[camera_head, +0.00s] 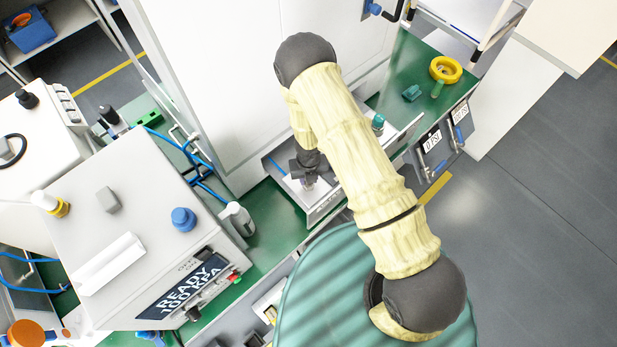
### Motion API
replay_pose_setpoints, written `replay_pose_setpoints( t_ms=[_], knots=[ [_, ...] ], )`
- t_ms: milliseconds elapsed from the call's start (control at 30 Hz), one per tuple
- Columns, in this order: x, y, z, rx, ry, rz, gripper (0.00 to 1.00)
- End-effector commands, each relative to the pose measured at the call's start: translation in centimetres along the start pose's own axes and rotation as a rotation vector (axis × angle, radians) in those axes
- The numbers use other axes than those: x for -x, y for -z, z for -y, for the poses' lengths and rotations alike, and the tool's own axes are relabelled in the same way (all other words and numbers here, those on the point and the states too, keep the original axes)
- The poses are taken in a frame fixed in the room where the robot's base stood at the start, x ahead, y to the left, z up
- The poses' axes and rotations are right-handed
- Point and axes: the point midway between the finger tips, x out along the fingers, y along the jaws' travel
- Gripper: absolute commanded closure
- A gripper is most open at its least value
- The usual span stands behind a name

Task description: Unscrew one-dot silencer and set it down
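I cannot pick out the one-dot silencer or any dot mark. My pale, cloth-covered arm crosses the middle of the view and hides part of the box and bench.
A control box (150,230) reading "READY 100 KPA" stands at left, with a blue knob (184,219). A yellow ring (445,70), a green cylinder (437,89) and a teal block (411,93) sit on the bench at upper right.

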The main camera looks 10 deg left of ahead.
Motion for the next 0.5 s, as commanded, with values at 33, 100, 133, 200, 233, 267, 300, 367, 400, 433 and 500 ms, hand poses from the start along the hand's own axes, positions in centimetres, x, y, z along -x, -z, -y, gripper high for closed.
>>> replay_pose_setpoints(
  t_ms=[33,100,133,200,233,267,300,367,400,433,500],
  knots=[
    [-0.16,-0.04,0.03,0.038,0.001,0.001,0.86],
    [-0.21,-0.05,0.04,0.105,0.001,0.001,0.86],
    [-0.16,-0.05,0.04,0.125,0.001,0.001,0.86],
    [0.00,-0.04,0.04,0.137,0.000,0.001,0.86],
    [0.02,-0.03,0.04,0.135,0.000,0.001,0.86],
    [0.02,-0.03,0.04,0.135,0.000,0.001,0.86],
    [0.02,-0.03,0.04,0.134,0.000,0.001,0.86],
    [0.00,-0.03,0.04,0.137,0.000,0.001,0.86],
    [-0.07,-0.03,0.04,0.152,0.000,0.001,0.86],
    [-0.14,-0.04,0.03,0.175,0.000,0.001,0.86],
    [-0.23,-0.03,0.04,0.244,0.000,0.001,0.86]
  ],
)
